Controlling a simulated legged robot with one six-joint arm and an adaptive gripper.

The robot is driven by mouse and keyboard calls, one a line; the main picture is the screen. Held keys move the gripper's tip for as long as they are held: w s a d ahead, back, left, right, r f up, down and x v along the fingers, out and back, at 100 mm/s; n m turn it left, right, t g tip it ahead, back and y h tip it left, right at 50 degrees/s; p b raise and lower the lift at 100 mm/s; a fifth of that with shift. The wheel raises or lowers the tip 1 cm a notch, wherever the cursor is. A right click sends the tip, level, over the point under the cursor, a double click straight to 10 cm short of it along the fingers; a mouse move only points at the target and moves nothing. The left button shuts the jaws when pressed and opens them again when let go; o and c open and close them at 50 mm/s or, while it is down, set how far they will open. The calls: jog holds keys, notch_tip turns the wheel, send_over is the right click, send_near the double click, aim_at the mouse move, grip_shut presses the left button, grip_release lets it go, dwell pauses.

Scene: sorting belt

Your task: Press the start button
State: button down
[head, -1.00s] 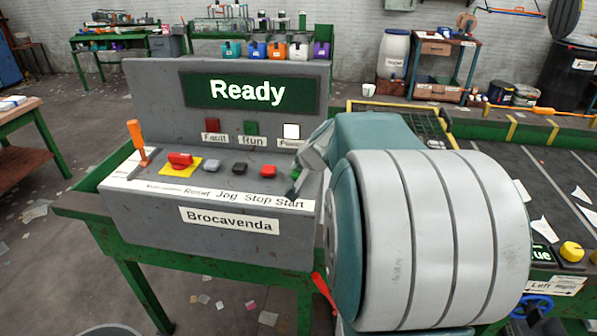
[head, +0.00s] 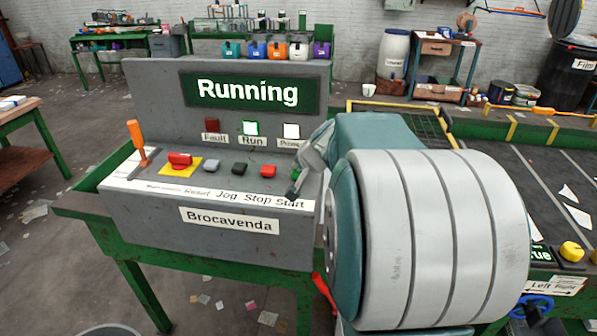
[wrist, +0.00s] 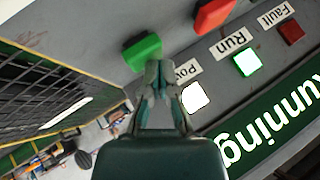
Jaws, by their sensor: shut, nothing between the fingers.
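The control panel (head: 150,225) is a grey console on a green table, labelled Brocavenda. Its display (head: 248,92) reads "Running". The green start button (wrist: 143,52) shows in the wrist view beside my fingertips; in the head view my gripper mostly hides it, above the "Start" label. My gripper (wrist: 158,66) is shut and empty, its tips at the right edge of the button in the wrist view. Whether they touch it, I cannot tell. In the head view my gripper (head: 293,190) is over the panel's right end. The Run lamp (head: 250,128) is lit green.
Left of Start on the panel are a red stop button (head: 268,171), a black jog button (head: 239,169), a grey reset button (head: 211,166) and a red switch on yellow (head: 179,160). An orange-handled lever (head: 136,138) stands at the left end. A dark belt (head: 520,185) lies right.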

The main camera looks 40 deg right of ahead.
aim_at(299, 173)
jog(key=shift+r, duration=0.65)
jog(key=shift+r, duration=0.1)
jog(key=shift+r, duration=2.45)
jog(key=s+a+f+n+g+y, duration=0.1)
jog(key=s+a+n, duration=0.4)
jog(key=a, duration=0.7)
jog(key=s+a+f+n+g+y, duration=0.1)
jog(key=s+a+f+n, duration=0.15)
jog(key=s+a, duration=0.65)
jog(key=s+a+f+n+g, duration=0.1)
jog(key=s+a+f+n, duration=0.1)
jog(key=s+a+n, duration=0.2)
jog(key=shift+s+a+f, duration=0.35)
jog(key=shift+s+a, duration=0.35)
jog(key=shift+a, duration=0.35)
